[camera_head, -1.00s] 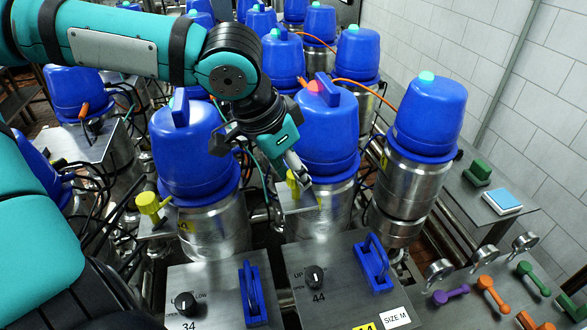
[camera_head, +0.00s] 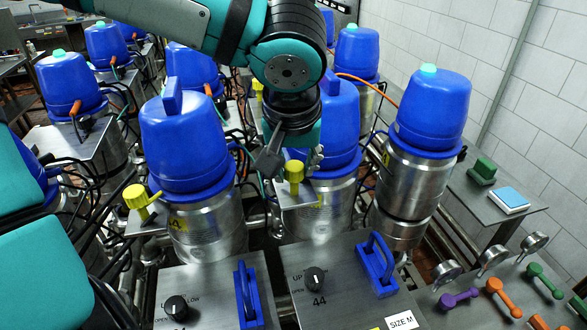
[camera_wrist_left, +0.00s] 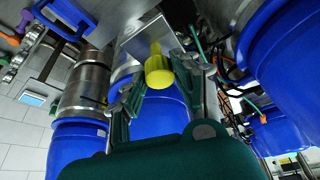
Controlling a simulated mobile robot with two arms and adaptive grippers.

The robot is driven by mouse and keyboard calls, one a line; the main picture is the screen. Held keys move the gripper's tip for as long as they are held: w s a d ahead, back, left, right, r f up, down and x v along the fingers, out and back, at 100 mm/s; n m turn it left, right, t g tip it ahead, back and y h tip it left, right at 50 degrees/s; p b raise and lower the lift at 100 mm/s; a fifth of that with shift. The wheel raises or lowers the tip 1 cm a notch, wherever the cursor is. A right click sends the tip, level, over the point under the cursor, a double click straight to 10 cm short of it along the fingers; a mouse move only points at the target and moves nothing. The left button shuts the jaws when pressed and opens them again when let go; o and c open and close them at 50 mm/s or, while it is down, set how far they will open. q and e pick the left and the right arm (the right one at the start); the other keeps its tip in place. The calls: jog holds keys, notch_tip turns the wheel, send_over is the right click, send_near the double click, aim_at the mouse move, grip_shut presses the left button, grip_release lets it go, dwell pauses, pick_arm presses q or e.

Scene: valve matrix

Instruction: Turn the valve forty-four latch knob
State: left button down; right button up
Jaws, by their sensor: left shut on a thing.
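The yellow latch knob (camera_head: 294,173) sits at the front of the blue-capped valve (camera_head: 341,130) behind the panel marked 44 (camera_head: 340,270). My left gripper (camera_head: 298,157) is at this knob, pointing down from above and partly covering the blue cap. In the left wrist view the knob (camera_wrist_left: 158,70) shows between the two fingers (camera_wrist_left: 160,88), which are shut on it. The exact contact points are hard to see. A black dial (camera_head: 314,279) is on the 44 panel, with a blue handle (camera_head: 377,262) beside it. My right gripper is out of view.
Another blue-capped valve (camera_head: 184,140) with its own yellow knob (camera_head: 137,197) stands close on the left. A third valve (camera_head: 428,115) is on the right. Cables run between the valves. A side bench (camera_head: 480,200) holds a green block and a blue-topped block.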

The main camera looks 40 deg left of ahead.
pick_arm(q)
jog(key=shift+w+n+g+y+b, duration=0.1)
jog(key=shift+n+g+y+b, duration=0.4)
jog(key=shift+n, duration=0.7)
jog(key=c, duration=1)
grip_release()
jog(key=v, duration=1.2)
jog(key=shift+a, duration=0.1)
